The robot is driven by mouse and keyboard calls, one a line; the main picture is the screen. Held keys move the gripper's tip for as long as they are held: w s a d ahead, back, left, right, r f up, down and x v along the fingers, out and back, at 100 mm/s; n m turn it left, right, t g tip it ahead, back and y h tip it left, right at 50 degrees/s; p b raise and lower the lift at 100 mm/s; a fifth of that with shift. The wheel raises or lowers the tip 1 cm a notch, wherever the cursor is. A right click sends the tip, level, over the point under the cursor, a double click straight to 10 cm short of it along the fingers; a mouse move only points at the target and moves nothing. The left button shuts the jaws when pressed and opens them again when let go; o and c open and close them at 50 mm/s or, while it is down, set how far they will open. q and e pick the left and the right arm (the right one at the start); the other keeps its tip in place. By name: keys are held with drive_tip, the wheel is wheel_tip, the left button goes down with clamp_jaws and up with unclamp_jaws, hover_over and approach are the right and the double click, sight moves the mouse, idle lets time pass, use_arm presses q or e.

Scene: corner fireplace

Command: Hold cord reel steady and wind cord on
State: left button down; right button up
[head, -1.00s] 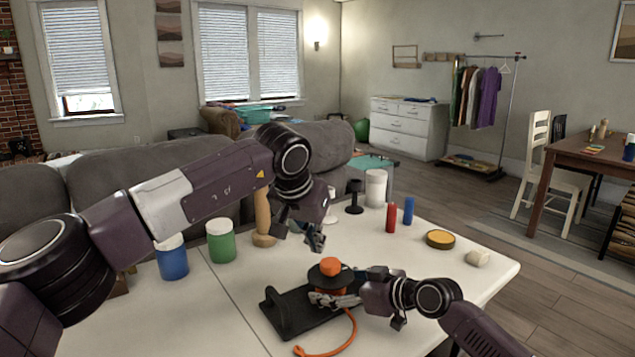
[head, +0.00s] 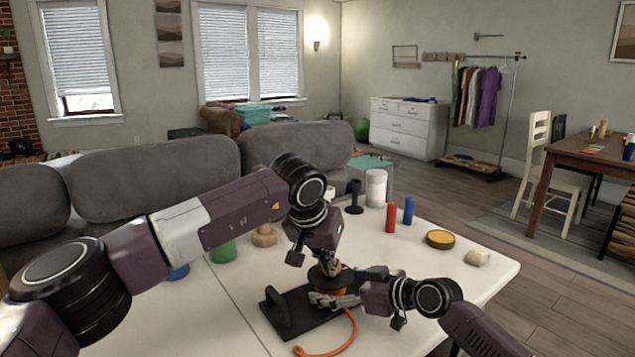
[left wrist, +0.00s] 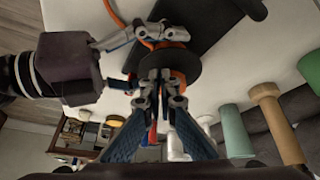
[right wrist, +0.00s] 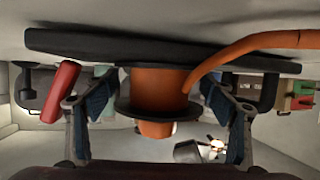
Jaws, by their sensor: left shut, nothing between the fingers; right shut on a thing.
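The cord reel stands on the white table, with a long black base (head: 282,312) and a round black flange (head: 318,279). Its orange drum (right wrist: 158,85) and orange knob (right wrist: 154,130) show in the right wrist view. The orange cord (head: 346,335) runs from the drum and trails in a curve over the table's front. My right gripper (head: 335,299) is shut on the reel, its fingers either side of the drum below the flange. My left gripper (head: 327,266) is shut and empty, fingertips pointing down right over the flange. It hides the knob in the head view.
A red bottle (head: 391,218), blue bottle (head: 408,211), yellow-topped tin (head: 440,239) and pale block (head: 477,257) stand at the table's right. A green jar (head: 223,250) and wooden piece (head: 264,235) stand behind my left arm. The table's front left is clear.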

sight(318, 277)
use_arm(q)
drive_tip(key=shift+f, duration=0.4)
drive_tip(key=shift+w+a, duration=0.1)
drive_tip(key=shift+w, duration=0.55)
idle(0.9)
drive_tip(key=shift+w+a+f, duration=0.1)
drive_tip(key=shift+a+f, duration=0.05)
drive_tip(key=shift+a, duration=0.25)
drive_tip(key=shift+w+a+f, duration=0.1)
drive_tip(key=shift+w+a, duration=0.1)
drive_tip(key=shift+a, duration=0.3)
drive_tip(key=shift+w+a+f, duration=0.1)
drive_tip(key=shift+w+a, duration=0.05)
drive_tip(key=shift+a, duration=0.4)
drive_tip(key=shift+s, duration=0.1)
drive_tip(key=shift+s+a+r, duration=0.1)
drive_tip(key=shift+s, duration=0.05)
wheel_tip(318, 277, up, 6)
drive_tip(key=shift+d+r, duration=0.2)
drive_tip(key=shift+d, duration=0.05)
idle(0.4)
